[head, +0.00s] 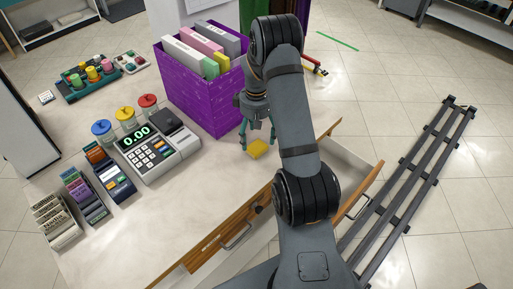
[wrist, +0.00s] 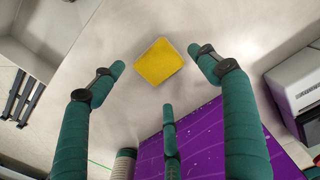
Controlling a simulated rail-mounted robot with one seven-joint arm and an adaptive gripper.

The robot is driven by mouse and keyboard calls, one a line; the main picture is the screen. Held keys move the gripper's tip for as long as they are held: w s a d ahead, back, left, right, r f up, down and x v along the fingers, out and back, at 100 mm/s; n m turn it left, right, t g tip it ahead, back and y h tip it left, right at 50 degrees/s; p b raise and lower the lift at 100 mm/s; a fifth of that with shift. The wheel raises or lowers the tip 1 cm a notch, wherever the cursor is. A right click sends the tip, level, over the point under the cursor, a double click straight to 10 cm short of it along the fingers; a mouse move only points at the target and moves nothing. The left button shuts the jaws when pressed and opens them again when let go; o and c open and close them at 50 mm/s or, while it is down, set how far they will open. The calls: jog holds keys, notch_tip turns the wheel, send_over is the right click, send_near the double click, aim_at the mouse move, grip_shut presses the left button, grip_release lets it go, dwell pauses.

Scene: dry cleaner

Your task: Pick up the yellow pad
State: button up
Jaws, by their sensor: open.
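The yellow pad (head: 257,149) is a small flat square lying on the pale counter, in front of the purple box and left of my arm. In the wrist view the yellow pad (wrist: 159,62) shows whole, in the upper middle, beyond the fingertips. My gripper (head: 258,142) has teal fingers and hangs over the counter at the pad. In the wrist view my gripper (wrist: 157,62) has its fingers spread wide, with the pad between the line of the tips and nothing held. I cannot tell whether any finger touches the counter.
A purple box (head: 206,98) of files stands just behind the pad. A cash register (head: 158,146) and card terminal (head: 113,179) stand to the left. An open drawer (head: 345,172) lies to the right. The counter in front of the pad is clear.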

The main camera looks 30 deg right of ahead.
aim_at(257, 146)
jog(key=f, duration=0.2)
jog(key=f+p, duration=0.1)
jog(key=shift+s+f, duration=0.3)
jog(key=shift+f, duration=0.35)
jog(key=shift+c, duration=0.8)
jog(key=c, duration=1)
jog(key=shift+r, duration=0.2)
